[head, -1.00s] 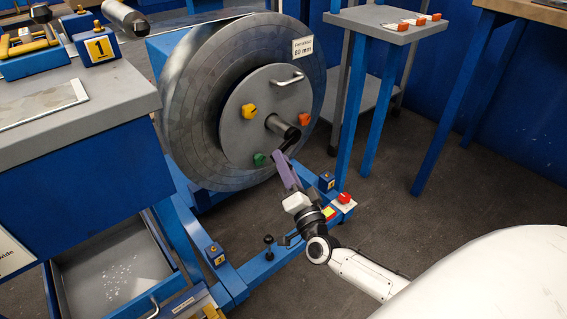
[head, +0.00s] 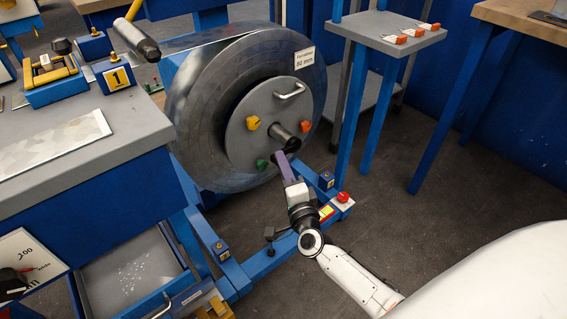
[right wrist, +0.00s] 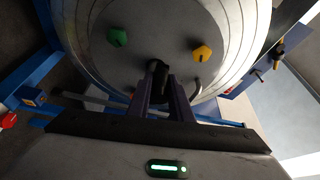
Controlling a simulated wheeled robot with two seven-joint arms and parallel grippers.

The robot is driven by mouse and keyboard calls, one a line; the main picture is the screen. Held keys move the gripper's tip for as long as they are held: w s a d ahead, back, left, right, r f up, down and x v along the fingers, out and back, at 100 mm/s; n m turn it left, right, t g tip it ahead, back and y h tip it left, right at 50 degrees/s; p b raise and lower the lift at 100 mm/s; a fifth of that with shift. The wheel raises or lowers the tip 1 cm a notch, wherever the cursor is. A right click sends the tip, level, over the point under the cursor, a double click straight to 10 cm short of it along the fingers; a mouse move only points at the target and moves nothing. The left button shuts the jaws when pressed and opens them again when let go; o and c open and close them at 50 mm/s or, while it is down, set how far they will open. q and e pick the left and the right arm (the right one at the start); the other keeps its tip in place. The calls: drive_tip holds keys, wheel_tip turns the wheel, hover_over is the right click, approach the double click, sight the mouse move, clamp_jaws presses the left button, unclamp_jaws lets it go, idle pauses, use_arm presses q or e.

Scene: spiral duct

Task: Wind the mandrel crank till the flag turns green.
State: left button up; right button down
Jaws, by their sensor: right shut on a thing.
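The mandrel (head: 245,110) is a big grey drum with a round face plate (head: 240,142) bearing yellow, orange and green knobs. A dark crank (head: 293,145) sits at the plate's lower right, by the stubby hub shaft (head: 281,137). My right gripper (head: 281,158) has its purple fingers shut on the crank's handle; in the right wrist view the fingers (right wrist: 162,95) close around the dark crank end (right wrist: 158,75). The fingers hide part of the handle. I cannot pick out the flag with certainty. My left gripper is not in view.
A red button (head: 343,197) sits on the blue base frame beside my right arm. A small table (head: 385,27) with orange-ended items stands behind on the right. A grey workbench (head: 130,125) fills the left, with an open drawer (head: 135,270) below. The floor at right is clear.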

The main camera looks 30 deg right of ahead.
drive_tip(key=shift+w+d+r, duration=0.1)
drive_tip(key=shift+w+r, duration=0.05)
drive_tip(key=shift+r, duration=0.45)
drive_tip(key=c, duration=1.6)
unclamp_jaws()
drive_tip(key=shift+c, duration=0.2)
drive_tip(key=shift+f, duration=0.15)
drive_tip(key=p+v, duration=0.1)
drive_tip(key=v, duration=0.9)
drive_tip(key=shift+p, duration=0.35)
